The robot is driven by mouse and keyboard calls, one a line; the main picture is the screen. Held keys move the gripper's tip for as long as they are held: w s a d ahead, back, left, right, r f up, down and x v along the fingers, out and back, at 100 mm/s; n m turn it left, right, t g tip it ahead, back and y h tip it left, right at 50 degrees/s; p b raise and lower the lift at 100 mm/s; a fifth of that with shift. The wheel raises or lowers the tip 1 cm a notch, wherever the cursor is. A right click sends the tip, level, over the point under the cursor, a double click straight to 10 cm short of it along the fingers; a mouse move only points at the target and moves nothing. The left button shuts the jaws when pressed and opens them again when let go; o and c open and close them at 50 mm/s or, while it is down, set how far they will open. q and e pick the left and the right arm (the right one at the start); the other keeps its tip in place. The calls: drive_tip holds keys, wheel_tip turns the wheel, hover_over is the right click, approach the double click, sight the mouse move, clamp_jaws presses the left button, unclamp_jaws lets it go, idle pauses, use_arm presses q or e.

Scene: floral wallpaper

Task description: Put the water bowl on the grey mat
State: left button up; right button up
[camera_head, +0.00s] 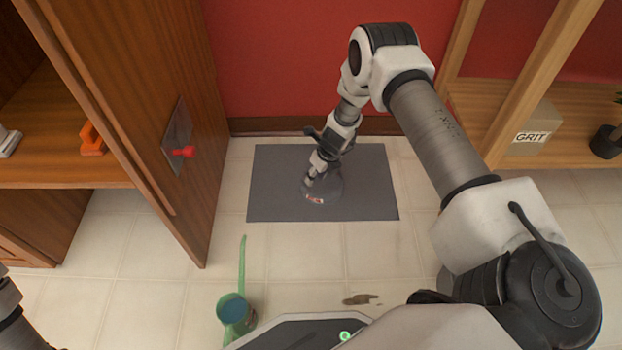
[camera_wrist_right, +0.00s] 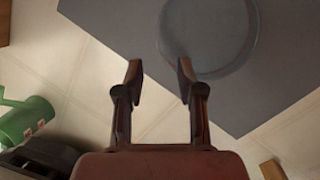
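The water bowl (camera_head: 332,188) is round, grey-blue and seems see-through. It stands on the grey mat (camera_head: 275,195), toward its right middle. My right gripper (camera_head: 311,181) is at the bowl's left side in the head view. In the right wrist view the bowl (camera_wrist_right: 210,35) lies beyond the gripper (camera_wrist_right: 159,75), whose fingers are apart. The right-hand finger overlaps the bowl's near rim; I cannot tell whether it touches. Nothing is clamped between the fingers. The mat (camera_wrist_right: 115,20) shows under the bowl there. My left gripper is out of view; only part of that arm shows at lower left.
A green watering can (camera_head: 238,312) stands on the tiles near my base. A brown stain (camera_head: 360,299) lies to its right. An open wooden cabinet door (camera_head: 150,120) stands left of the mat. A shelf with a GRIT box (camera_head: 532,133) is at right.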

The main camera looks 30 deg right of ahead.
drive_tip(key=s+a+r+n, duration=0.1)
drive_tip(key=s+a+n, duration=0.2)
drive_tip(key=s+n, duration=0.7)
drive_tip(key=s+a+r+n+g+h, duration=0.1)
drive_tip(key=s+a+n, duration=0.3)
drive_tip(key=s+n, duration=0.7)
drive_tip(key=s+a+r+n+g, duration=0.1)
drive_tip(key=s+a+r+n, duration=0.2)
drive_tip(key=s+n, duration=0.8)
drive_tip(key=n, duration=0.2)
drive_tip(key=shift+a+n+h+p, duration=0.3)
drive_tip(key=shift+a+h, duration=0.1)
drive_tip(key=shift+s+g, duration=0.1)
drive_tip(key=shift+g, duration=0.2)
